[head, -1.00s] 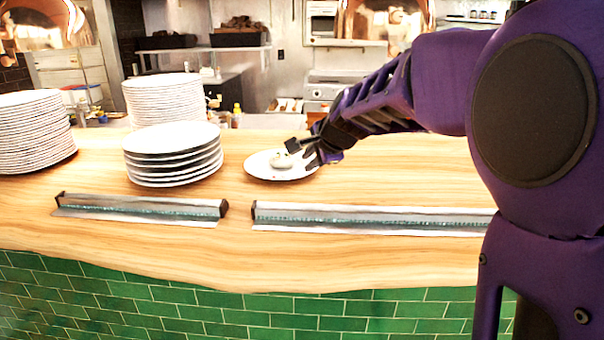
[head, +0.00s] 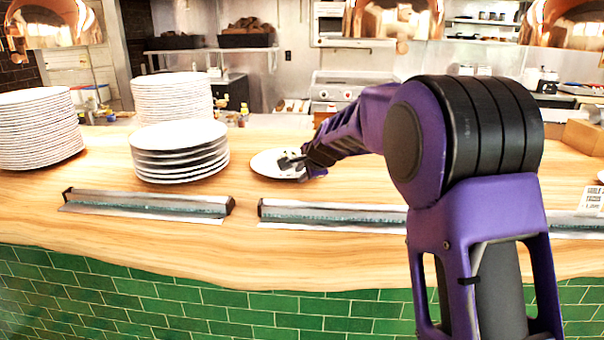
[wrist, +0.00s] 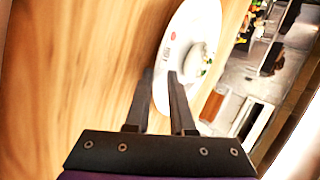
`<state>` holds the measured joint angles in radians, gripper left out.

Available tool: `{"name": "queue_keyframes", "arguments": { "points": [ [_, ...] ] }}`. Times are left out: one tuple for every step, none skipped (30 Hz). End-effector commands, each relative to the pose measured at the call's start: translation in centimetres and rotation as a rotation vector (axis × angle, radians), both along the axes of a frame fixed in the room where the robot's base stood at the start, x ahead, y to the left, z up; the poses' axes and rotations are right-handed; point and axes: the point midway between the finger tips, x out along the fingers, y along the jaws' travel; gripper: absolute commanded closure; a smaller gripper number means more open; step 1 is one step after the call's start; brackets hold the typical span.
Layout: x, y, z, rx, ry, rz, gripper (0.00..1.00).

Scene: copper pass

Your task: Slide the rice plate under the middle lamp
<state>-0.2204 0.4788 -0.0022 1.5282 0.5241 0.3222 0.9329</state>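The rice plate (head: 266,166) is white and lies flat on the wooden counter, right of the low plate stack. My gripper (head: 292,163) is at its right side and partly covers it. In the wrist view the plate (wrist: 165,90) shows a small mound of rice with green bits (wrist: 198,70) and a red mark on its rim. My gripper's two fingers (wrist: 160,76) stand apart, one over wood and one over the plate, with the near rim between them. Contact cannot be told. The middle copper lamp (head: 398,20) hangs at the top, right of the plate.
A low stack of plates (head: 180,160) and two tall stacks (head: 38,130) (head: 172,98) stand at left. Metal-and-glass bars (head: 148,204) (head: 330,213) run along the front. Other copper lamps hang left (head: 48,25) and right (head: 565,22). A small sign (head: 592,198) is at right.

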Motion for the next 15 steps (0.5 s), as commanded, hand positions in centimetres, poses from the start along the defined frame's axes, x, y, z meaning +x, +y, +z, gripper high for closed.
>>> {"name": "queue_keyframes", "arguments": {
  "points": [
    [-0.01, 0.00, 0.01, 0.000, 0.000, 0.000, 0.78],
    [-0.01, -0.01, 0.01, 0.000, 0.000, 0.000, 0.78],
    [-0.01, -0.01, 0.01, 0.000, 0.000, 0.000, 0.82],
    [-0.01, -0.01, 0.01, 0.000, 0.000, 0.000, 0.87],
    [-0.01, -0.01, 0.01, 0.000, 0.000, 0.000, 0.93],
    [-0.02, -0.01, 0.02, 0.000, 0.000, 0.000, 1.00],
    [-0.02, -0.01, 0.02, 0.000, 0.000, 0.000, 1.00],
    [-0.01, -0.02, 0.03, 0.000, 0.000, 0.000, 1.00],
    [-0.01, -0.02, 0.03, 0.000, 0.000, 0.000, 1.00],
    [-0.02, -0.02, 0.03, 0.000, 0.000, 0.000, 1.00],
    [-0.02, -0.02, 0.03, 0.000, 0.000, 0.000, 1.00],
    [-0.02, -0.02, 0.03, 0.000, 0.000, 0.000, 1.00],
    [-0.02, -0.03, 0.03, 0.000, 0.000, 0.000, 1.00],
    [-0.02, -0.03, 0.03, 0.000, 0.000, 0.000, 1.00],
    [-0.02, -0.03, 0.01, 0.001, 0.000, -0.001, 1.00]
  ]
}}
